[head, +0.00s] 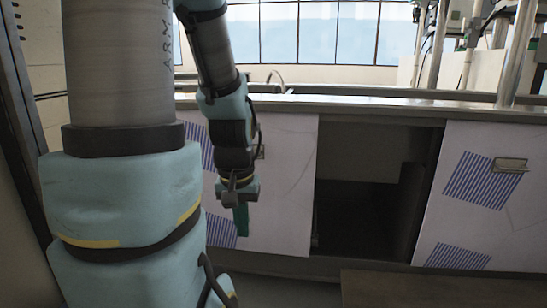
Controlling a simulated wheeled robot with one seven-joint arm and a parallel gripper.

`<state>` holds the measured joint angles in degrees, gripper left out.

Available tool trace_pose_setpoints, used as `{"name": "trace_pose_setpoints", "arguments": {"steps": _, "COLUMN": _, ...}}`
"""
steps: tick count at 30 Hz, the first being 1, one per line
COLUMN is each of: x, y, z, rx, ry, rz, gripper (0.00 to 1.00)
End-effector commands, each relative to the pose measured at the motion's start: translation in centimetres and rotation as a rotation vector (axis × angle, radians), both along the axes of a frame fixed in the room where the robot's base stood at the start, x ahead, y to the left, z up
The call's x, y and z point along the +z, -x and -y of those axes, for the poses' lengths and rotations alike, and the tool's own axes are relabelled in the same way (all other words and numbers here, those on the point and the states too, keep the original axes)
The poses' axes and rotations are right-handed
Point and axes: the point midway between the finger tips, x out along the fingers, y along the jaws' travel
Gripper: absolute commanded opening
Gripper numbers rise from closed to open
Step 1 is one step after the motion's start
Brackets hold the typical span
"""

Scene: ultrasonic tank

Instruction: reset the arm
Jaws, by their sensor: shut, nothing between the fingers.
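My arm, in grey and light blue, fills the left side of the head view and bends down toward the middle. My gripper (241,218) hangs at its end, pointing down, with teal fingers together and nothing between them. It hangs in front of a white cabinet panel with blue striped patches. I cannot tell how far it is from the panel. My arm hides part of the cabinet front behind it.
A dark open bay (352,222) lies right of my gripper, between the white left panel (287,190) and a right panel (482,215) with a metal handle (510,165). A counter edge (380,108) runs above. A brown surface (430,289) lies at the lower right.

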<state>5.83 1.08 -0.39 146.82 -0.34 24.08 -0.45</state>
Motion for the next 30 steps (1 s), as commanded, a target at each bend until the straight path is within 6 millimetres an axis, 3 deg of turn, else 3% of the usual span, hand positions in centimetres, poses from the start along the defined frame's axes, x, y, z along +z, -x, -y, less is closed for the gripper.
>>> {"name": "trace_pose_setpoints", "arguments": {"steps": 1, "x": 2.0, "y": 0.0, "z": 0.0, "rx": -0.001, "ry": 0.000, "rz": 0.000, "gripper": 0.00}}
{"name": "trace_pose_setpoints", "arguments": {"steps": 8, "x": 7.8, "y": -0.1, "z": 0.0, "rx": -0.003, "ry": 0.000, "rz": 0.000, "gripper": 0.00}}
{"name": "trace_pose_setpoints", "arguments": {"steps": 24, "x": 24.9, "y": -0.1, "z": 0.0, "rx": -0.004, "ry": -0.001, "rz": -0.001, "gripper": 0.00}}
{"name": "trace_pose_setpoints", "arguments": {"steps": 30, "x": 28.6, "y": -0.1, "z": 0.0, "rx": -0.004, "ry": -0.001, "rz": -0.001, "gripper": 0.00}}
